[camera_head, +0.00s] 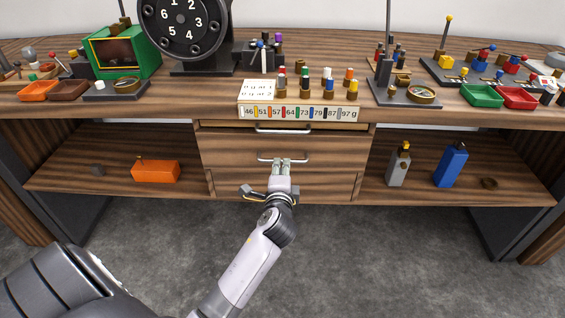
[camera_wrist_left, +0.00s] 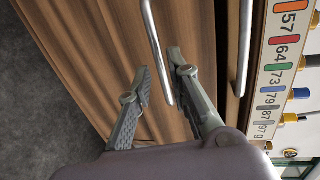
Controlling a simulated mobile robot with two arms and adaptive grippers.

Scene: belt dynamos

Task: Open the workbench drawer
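The workbench drawer unit (camera_head: 230,150) has wooden fronts under the middle of the bench top. An upper metal handle (camera_head: 283,131) and a lower metal handle (camera_head: 268,159) show. My left gripper (camera_head: 282,163) is at the lower handle and covers part of it. In the left wrist view, my left gripper (camera_wrist_left: 160,82) is open, its two fingers apart. The nearer handle (camera_wrist_left: 152,38) runs down into the gap between the fingertips; I cannot tell whether they touch it. The other handle (camera_wrist_left: 243,45) lies to the right of the fingers. My right gripper is not in view.
The lower shelves hold an orange block (camera_head: 156,171), a grey bottle-like object (camera_head: 399,165) and a blue one (camera_head: 451,164). The grey floor in front is clear.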

